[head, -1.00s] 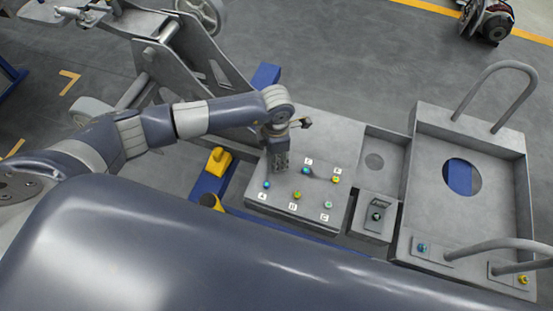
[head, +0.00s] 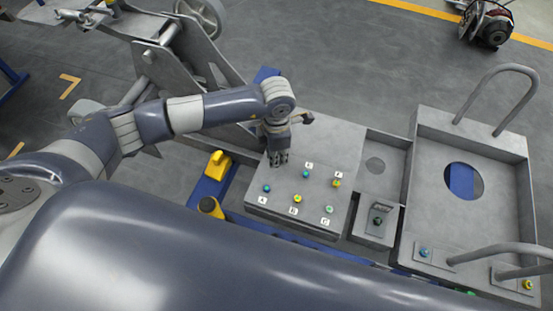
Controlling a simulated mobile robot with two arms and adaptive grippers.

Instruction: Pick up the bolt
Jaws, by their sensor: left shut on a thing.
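My left gripper (head: 279,161) points down over the far left part of the grey plate (head: 270,210), at the upper left of the labelled rows. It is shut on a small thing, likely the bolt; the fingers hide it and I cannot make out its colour. Other bolts stand upright on the plate: a blue one (head: 266,188) by label A, a yellow one (head: 297,198) by B, a pale green one (head: 329,209) by C, a teal one (head: 306,174) and another yellow one (head: 337,183) in the far row. My right gripper is not in view.
Right of the plate are a small block with a dark-topped fitting (head: 377,221) and a grey tray (head: 411,200) with a round hole and curved handles. A blue bolt (head: 424,252) and a yellow one (head: 528,284) sit at its near side.

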